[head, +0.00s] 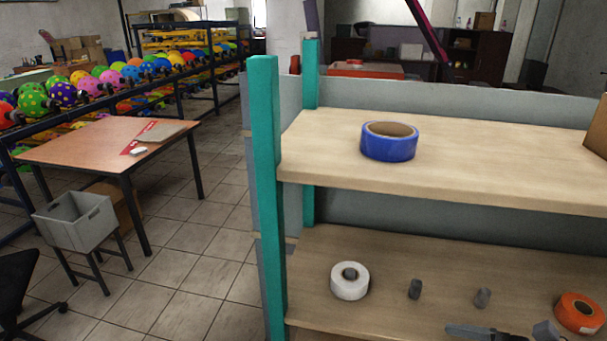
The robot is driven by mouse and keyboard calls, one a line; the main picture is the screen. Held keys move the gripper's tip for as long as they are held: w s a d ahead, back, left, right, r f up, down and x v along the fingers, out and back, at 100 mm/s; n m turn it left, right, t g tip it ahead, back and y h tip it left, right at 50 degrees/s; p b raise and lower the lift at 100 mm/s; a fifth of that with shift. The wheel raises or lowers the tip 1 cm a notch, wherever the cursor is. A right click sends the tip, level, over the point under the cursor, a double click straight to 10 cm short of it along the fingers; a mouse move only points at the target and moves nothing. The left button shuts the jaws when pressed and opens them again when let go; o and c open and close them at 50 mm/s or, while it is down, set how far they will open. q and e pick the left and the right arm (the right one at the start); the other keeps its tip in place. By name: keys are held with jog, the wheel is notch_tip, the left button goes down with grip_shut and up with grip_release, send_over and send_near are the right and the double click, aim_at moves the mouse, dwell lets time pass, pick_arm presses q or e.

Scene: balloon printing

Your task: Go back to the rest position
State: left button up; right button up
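A shelf unit with teal posts (266,190) fills the right half. A blue tape roll (388,146) lies flat on its upper board (470,160). On the lower board (390,265) a white roll (349,285) sits around a grey peg.
A brown table (80,146) with papers stands at the left, with a grey bin (75,222) on a stand before it. A black chair (16,285) is at the left edge. Racks of colourful balls (135,73) line the back left. Tiled floor (205,240) between table and shelf is clear.

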jog(key=s+d+f+n+g+h, duration=0.2)
jog(key=s+f+n+h, duration=0.5)
jog(key=n, duration=0.6)
jog(key=s+d+f+n+g+h, duration=0.3)
jog(key=s+f+n+h, duration=0.3)
jog(key=f+n, duration=0.5)
notch_tip(320, 180, down, 25)
jog(key=s+d+n+g+y, duration=0.1)
jog(key=s+a+f+g+b, duration=0.1)
jog(key=s+f, duration=1.4)
jog(key=shift+f+y, duration=0.2)
jog(key=shift+y, duration=0.1)
